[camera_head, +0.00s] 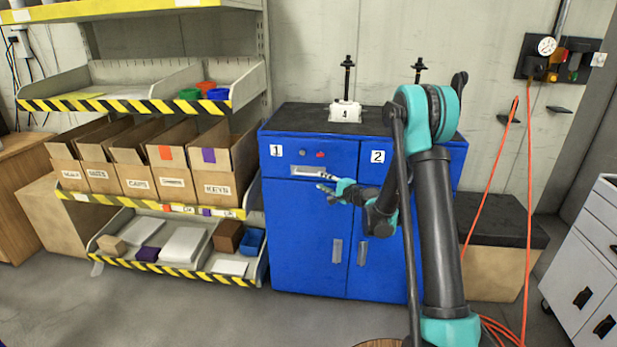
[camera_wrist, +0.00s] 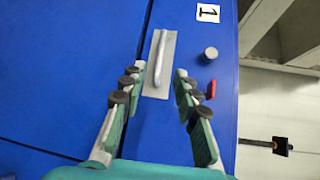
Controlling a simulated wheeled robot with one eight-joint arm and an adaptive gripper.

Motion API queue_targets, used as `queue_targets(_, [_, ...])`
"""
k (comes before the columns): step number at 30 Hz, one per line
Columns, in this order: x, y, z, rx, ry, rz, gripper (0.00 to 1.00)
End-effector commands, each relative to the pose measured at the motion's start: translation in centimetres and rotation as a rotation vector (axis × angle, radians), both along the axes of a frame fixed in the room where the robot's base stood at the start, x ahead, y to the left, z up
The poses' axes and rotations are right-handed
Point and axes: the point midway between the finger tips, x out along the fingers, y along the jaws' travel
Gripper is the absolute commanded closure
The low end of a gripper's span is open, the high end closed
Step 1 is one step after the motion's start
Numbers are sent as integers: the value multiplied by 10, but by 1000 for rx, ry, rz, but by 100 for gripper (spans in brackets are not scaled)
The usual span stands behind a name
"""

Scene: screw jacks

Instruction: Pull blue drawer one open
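Blue drawer one (camera_head: 285,165), marked with a "1" label, is at the upper left of the blue cabinet and looks flush with the front. Its pale bar handle (camera_head: 305,171) sits on a grey plate; the handle also shows in the wrist view (camera_wrist: 160,58), with the label above it. My gripper (camera_head: 325,181) is in front of the drawer at the right end of the handle. In the wrist view my gripper (camera_wrist: 157,82) is open, its fingers apart on either side of the handle's near end. I cannot tell how far the fingertips are from the drawer face.
A round grey knob (camera_wrist: 210,53) and a red latch (camera_wrist: 210,89) are beside the handle plate. Drawer two (camera_head: 400,160) is to the right, partly behind my arm. A shelf with cardboard bins (camera_head: 219,170) stands close on the left. Floor in front of the cabinet looks clear.

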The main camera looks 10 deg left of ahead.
Motion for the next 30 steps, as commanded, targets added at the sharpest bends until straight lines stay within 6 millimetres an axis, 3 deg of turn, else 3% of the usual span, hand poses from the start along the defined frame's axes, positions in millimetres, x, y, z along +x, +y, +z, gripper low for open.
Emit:
queue_targets(9, [45,43,-9,-1,0,2,69])
queue_targets(15, [64,62,-13,-1,-1,1,69])
queue_targets(29, [72,69,-15,-1,-1,0,69])
queue_targets(30, [72,69,-15,-1,-1,0,74])
